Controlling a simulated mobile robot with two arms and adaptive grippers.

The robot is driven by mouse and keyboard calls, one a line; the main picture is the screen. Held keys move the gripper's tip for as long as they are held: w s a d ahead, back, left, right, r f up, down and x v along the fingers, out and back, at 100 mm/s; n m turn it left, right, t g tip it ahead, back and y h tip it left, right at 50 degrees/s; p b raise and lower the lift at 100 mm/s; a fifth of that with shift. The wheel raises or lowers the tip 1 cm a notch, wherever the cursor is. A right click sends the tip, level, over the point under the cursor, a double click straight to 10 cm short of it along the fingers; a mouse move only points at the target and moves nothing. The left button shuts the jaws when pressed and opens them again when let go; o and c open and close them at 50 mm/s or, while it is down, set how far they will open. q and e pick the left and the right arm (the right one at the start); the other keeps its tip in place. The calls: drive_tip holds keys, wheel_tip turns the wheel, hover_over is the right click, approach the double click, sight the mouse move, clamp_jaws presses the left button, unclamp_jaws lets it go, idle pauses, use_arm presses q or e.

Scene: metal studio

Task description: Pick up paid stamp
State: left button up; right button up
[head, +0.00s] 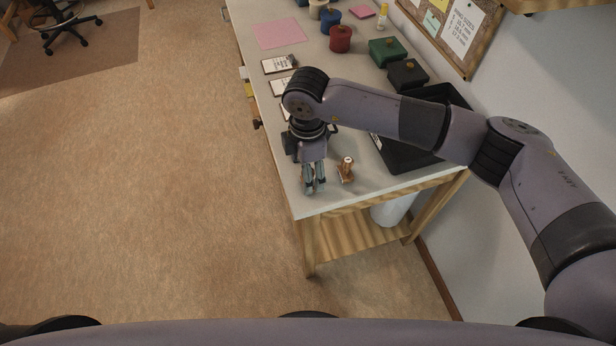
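A small stamp (346,168) with a brown body and a pale-topped handle stands near the front end of the grey worktop (350,198). I cannot read any label on it, so I cannot tell if it is the paid stamp. My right gripper (314,187) points down over the worktop just left of this stamp, apart from it. Its fingers look close together, but the gap between them is unclear and I cannot tell if anything is between them. My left gripper is out of view.
A black tray (398,157) lies right of the stamp, partly behind my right arm. White cards (281,65) line the left edge, partly hidden by my wrist. Green (388,51) and black (407,73) boxes and a red pot (340,39) stand farther back.

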drive_tip(key=shift+f, duration=0.35)
drive_tip(key=f, duration=0.2)
drive_tip(key=f+p, duration=0.1)
drive_tip(key=f, duration=0.1)
drive_tip(key=shift+w+d+f, duration=0.1)
drive_tip(key=shift+w+f, duration=0.1)
drive_tip(key=c, duration=1.2)
drive_tip(key=shift+o, duration=0.2)
drive_tip(key=shift+r, duration=0.1)
